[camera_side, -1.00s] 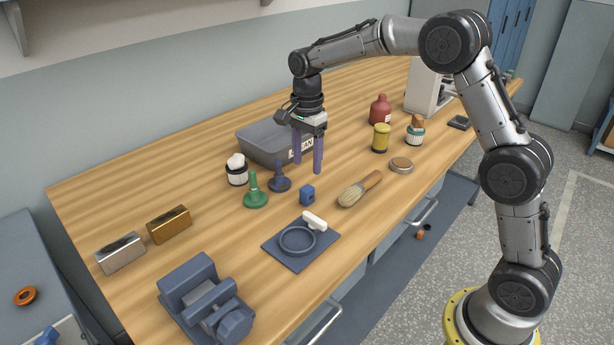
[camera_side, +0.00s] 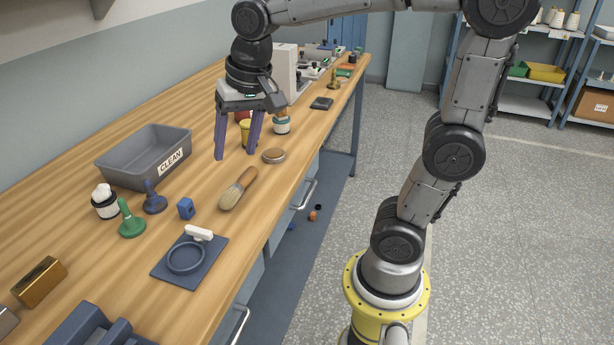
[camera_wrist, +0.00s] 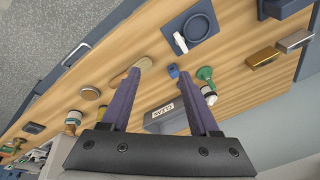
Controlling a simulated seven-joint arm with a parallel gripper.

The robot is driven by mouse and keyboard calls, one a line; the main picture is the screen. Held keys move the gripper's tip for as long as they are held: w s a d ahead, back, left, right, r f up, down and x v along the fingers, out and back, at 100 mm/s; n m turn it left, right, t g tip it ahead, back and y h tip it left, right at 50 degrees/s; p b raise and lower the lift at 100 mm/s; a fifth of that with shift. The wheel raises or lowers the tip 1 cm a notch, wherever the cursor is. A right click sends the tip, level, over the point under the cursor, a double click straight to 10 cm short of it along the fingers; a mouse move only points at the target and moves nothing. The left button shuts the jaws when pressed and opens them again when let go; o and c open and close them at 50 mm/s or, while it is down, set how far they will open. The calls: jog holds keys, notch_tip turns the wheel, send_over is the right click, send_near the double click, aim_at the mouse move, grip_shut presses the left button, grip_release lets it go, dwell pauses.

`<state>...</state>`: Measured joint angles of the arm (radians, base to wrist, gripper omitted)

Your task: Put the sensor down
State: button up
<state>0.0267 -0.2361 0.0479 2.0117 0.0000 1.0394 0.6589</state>
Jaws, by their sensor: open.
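My gripper (camera_side: 235,154) is open and empty, above the bench near the brush; the wrist view shows nothing between its fingers (camera_wrist: 163,82). I cannot tell for certain which thing is the sensor. A small blue block (camera_side: 186,208) stands alone on the wood; it also shows in the wrist view (camera_wrist: 173,71). A dark square plate (camera_side: 213,254) bears a round ring (camera_side: 185,258). A white piece (camera_side: 199,233) lies at the plate's back edge; it also shows in the wrist view (camera_wrist: 181,43).
A grey bin marked CLEAN (camera_side: 113,178) stands at the back. A brush (camera_side: 238,188), a round tin (camera_side: 274,156), a green stamp-like piece (camera_side: 131,222), a dark blue one (camera_side: 154,202) and a black-and-white jar (camera_side: 106,205) stand around. A brass block (camera_side: 40,282) is at left.

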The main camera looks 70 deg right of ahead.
jog(key=s+f+n+t, duration=0.2)
jog(key=s+n, duration=0.5)
jog(key=s, duration=0.6)
jog(key=shift+s+a+f+n, duration=0.25)
jog(key=shift+a+f+n, duration=0.15)
jog(key=shift+f, duration=0.5)
